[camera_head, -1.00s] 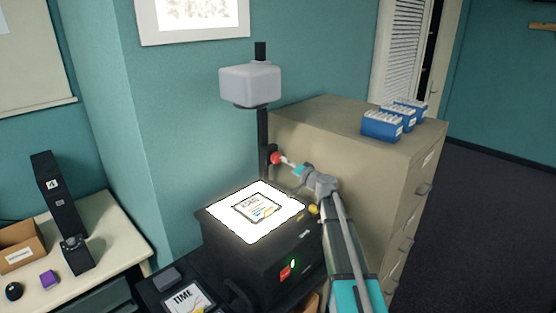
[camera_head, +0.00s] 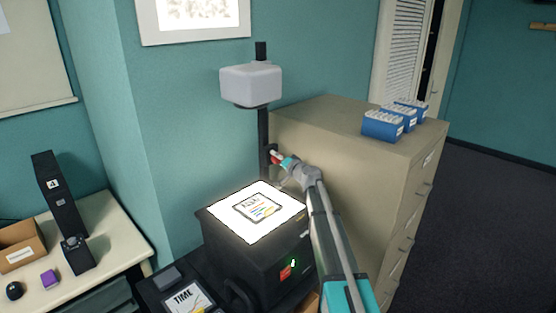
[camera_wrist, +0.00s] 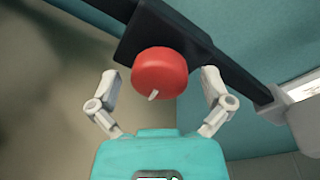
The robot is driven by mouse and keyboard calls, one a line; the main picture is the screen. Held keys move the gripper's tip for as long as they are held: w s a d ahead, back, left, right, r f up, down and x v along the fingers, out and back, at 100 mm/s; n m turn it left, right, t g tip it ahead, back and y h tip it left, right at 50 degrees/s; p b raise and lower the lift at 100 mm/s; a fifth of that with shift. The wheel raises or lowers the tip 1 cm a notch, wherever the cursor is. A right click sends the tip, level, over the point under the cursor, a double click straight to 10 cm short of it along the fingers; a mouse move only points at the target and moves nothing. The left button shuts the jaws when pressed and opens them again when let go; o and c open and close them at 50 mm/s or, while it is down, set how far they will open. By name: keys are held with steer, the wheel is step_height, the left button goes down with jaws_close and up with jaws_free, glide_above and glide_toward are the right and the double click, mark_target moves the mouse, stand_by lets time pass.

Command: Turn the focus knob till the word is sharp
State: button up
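The red focus knob (camera_wrist: 160,70) sits on the black post (camera_head: 262,130) of an overhead projector. A short white mark shows low on its face. My gripper (camera_wrist: 160,76) is open, with one finger on each side of the knob and a gap on both sides. In the head view my gripper (camera_head: 281,161) covers most of the knob. The grey projector head (camera_head: 250,84) tops the post. A printed sheet (camera_head: 257,207) lies on the glowing stage (camera_head: 232,226). The bright projected picture (camera_head: 195,12) on the wall is cut off above; its word is not readable.
A beige filing cabinet (camera_head: 325,140) stands close to the right of the projector, with blue card boxes (camera_head: 382,126) on top. A TIME sheet (camera_head: 188,299) lies in front. A desk (camera_head: 105,235) with a cardboard box (camera_head: 20,247) stands left.

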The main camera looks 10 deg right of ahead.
steer(key=c, duration=1)
steer(key=shift+m+g+p, duration=0.4)
steer(key=shift+m+p, duration=0.1)
steer(key=shift+m, duration=2.1)
steer(key=o, duration=1.1)
steer(key=shift+n, duration=0.4)
